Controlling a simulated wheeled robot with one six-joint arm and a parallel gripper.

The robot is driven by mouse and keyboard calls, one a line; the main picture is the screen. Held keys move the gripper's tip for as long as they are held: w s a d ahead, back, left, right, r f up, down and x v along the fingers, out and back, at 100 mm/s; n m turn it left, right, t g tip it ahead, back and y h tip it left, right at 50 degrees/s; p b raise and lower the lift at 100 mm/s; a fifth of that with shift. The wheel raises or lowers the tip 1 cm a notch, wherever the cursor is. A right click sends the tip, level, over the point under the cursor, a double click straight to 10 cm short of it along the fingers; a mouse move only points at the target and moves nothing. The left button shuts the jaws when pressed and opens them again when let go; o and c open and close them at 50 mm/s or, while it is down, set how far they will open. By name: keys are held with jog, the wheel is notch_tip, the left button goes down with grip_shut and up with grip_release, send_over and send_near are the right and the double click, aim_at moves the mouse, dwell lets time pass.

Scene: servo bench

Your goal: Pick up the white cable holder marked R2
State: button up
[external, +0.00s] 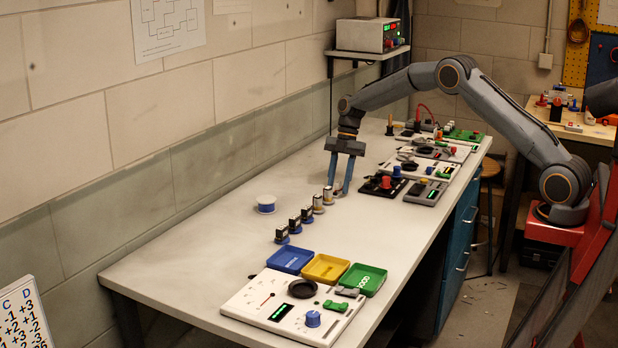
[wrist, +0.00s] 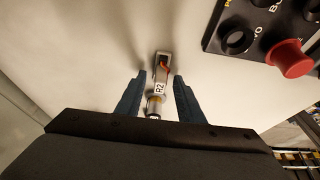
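The white cable holder marked R2 (wrist: 159,88) shows in the wrist view, its label facing the camera, with a red-orange part at its far end. My gripper (wrist: 159,77) is open, with one blue finger on each side of the holder and a gap on both sides. In the external view my gripper (external: 340,190) points down at the far end of a row of small holders. The light holder (external: 328,194) beside the fingers appears to be R2, but its label is too small to read there.
Another light holder (external: 318,203) and several dark ones with blue bases (external: 294,224) continue the row towards the front. A blue-and-white spool (external: 266,204) stands left. A black control box with a red knob (wrist: 290,60) lies close right of my gripper. Blue (external: 289,261), yellow and green trays sit in front.

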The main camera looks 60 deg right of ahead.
grip_shut()
